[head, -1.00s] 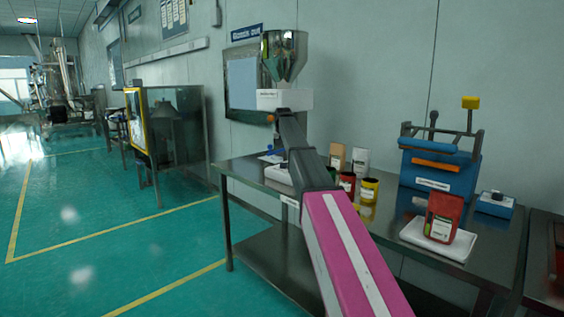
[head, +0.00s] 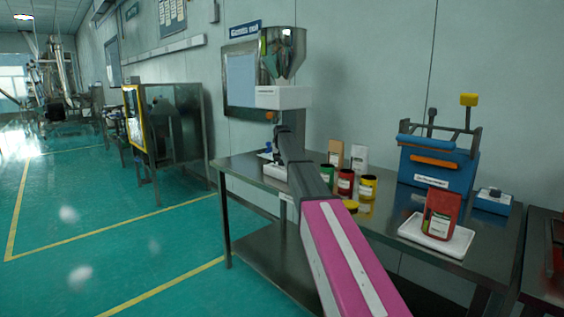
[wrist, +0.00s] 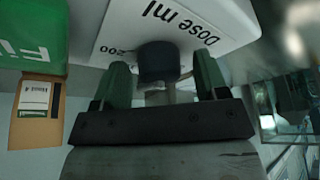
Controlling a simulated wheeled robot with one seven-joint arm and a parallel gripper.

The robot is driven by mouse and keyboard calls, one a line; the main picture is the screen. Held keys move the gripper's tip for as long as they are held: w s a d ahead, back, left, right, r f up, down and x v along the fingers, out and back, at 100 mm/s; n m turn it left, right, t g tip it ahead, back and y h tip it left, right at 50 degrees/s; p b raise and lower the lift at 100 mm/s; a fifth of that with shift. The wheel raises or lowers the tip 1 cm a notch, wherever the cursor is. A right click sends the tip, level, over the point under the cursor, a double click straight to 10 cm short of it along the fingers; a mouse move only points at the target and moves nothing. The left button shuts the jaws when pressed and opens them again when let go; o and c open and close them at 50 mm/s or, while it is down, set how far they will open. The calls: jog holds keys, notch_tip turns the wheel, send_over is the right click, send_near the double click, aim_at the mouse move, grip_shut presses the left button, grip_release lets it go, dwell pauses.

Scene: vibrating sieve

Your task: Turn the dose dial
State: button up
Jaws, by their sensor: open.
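The dose dial (wrist: 158,62) is a dark round knob on a white panel (wrist: 225,18) lettered "Dose ml", with "200" printed close to the knob. My gripper (wrist: 164,74) is open in the wrist view. Its two green fingers stand on either side of the knob, with a visible gap on each side. The knob lies between the fingertips and does not appear gripped. In the head view the white box (head: 284,97) of the filling machine sits under a shiny metal hopper (head: 283,55).
The steel table (head: 400,262) holds several small jars, pouches, a red pouch (head: 440,214) on a white tray (head: 410,229) and a blue sealing machine (head: 438,168), all right of my arm.

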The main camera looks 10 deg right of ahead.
jog(key=shift+c, duration=0.3)
jog(key=c, duration=0.8)
jog(key=n, duration=0.2)
jog(key=n+y, duration=0.1)
jog(key=n, duration=0.1)
jog(key=shift+d+n+y, duration=0.1)
jog(key=shift+n+y, duration=0.2)
jog(key=n+y, duration=0.1)
jog(key=n, duration=0.3)
jog(key=shift+w+d+n+g+y, duration=0.1)
jog(key=shift+n+g+y, duration=0.2)
jog(key=shift+g+y, duration=0.1)
jog(key=n+g+y, duration=0.1)
jog(key=n, duration=0.3)
jog(key=shift+n, duration=0.3)
jog(key=shift+n+g+y, duration=0.4)
jog(key=shift+n+g, duration=0.5)
jog(key=shift+n, duration=1.2)
